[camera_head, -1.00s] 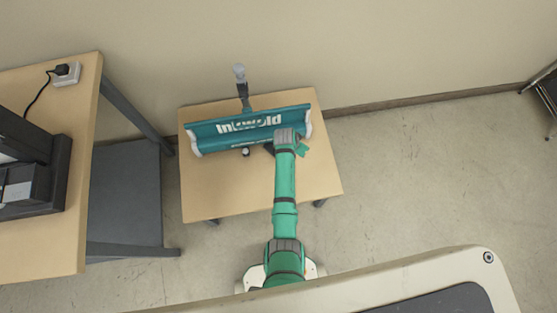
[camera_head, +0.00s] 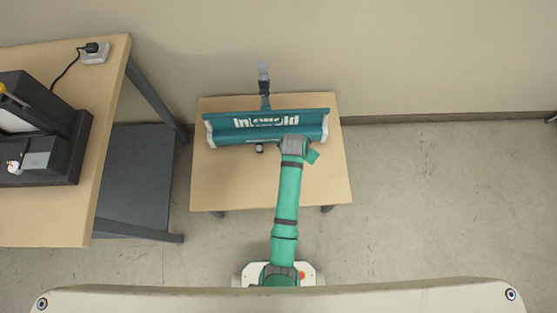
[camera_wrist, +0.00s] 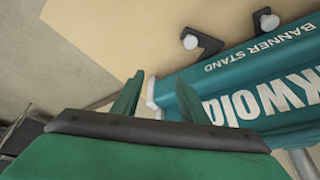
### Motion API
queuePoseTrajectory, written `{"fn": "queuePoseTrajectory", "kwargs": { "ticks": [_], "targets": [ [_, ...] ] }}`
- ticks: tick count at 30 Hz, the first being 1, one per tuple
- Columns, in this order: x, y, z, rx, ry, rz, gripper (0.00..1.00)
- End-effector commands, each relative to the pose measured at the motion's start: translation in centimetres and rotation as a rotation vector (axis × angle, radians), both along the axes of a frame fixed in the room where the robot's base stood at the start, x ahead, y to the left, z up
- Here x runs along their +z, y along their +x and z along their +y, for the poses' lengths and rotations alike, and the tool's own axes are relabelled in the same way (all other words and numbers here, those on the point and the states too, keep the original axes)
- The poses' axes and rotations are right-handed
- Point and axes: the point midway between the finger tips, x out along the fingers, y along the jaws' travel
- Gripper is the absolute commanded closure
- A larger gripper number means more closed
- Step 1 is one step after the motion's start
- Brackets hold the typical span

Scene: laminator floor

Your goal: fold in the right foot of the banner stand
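The teal banner stand (camera_head: 222,128) with white lettering lies across the small wooden table. White caps close its ends; one shows in the wrist view (camera_wrist: 151,92). In the wrist view, a black angled foot (camera_wrist: 208,46) with a pale round knob sticks out beside the "BANNER STAND" edge. A second knobbed foot (camera_wrist: 266,22) is farther right. In the head view, one small knob (camera_head: 260,148) shows at the front edge; my gripper hides the area to its right. My gripper (camera_wrist: 160,80) is open and empty, its fingers near the white cap and apart from the angled foot.
A grey-topped pole (camera_head: 264,82) rises behind the stand, near the wall. The small table's front (camera_head: 225,190) is bare. At left, a larger table (camera_head: 75,215) carries a black machine (camera_head: 55,150) and a power socket (camera_head: 95,52). The floor to the right is clear.

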Motion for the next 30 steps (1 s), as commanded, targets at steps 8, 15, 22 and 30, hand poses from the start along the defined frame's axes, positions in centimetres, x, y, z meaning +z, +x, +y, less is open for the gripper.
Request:
{"fn": "queuePoseTrajectory", "kwargs": {
  "ticks": [8,15,22,30],
  "targets": [
    [-1.2,-2.8,2.4,0.087,-0.005,-0.077,0.6],
    [-1.5,-5.4,4.2,0.154,-0.012,-0.144,0.6],
    [-1.3,-7.9,5.8,0.218,-0.024,-0.209,0.6],
    [-0.3,-10.9,7.5,0.284,-0.041,-0.288,0.6]
  ]
}}
